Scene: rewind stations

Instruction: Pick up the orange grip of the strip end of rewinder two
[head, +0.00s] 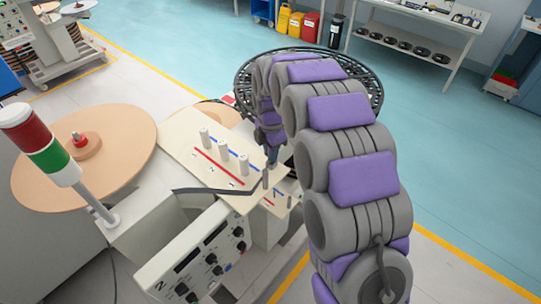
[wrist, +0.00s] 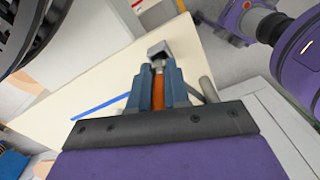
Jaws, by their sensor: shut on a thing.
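My gripper (wrist: 157,70) is shut on the orange grip (wrist: 158,98), which shows as a narrow orange piece between the two blue-grey fingers in the wrist view. A small grey block (wrist: 159,49) sits just beyond the fingertips. In the head view, my gripper (head: 272,155) is at the right edge of the cream panel (head: 182,140) of rewinder two, and the orange grip cannot be made out there. A dark strip (head: 215,190) runs along the panel's front edge toward the small post (head: 265,178) below my gripper. The control box (head: 195,255) bears the number 2.
White posts (head: 222,149) stand on the panel by a red line and a blue line. A red and green signal lamp (head: 40,145) and a large tan roll (head: 85,155) are at left. A round black rack (head: 370,85) stands behind my arm. Blue floor at right is clear.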

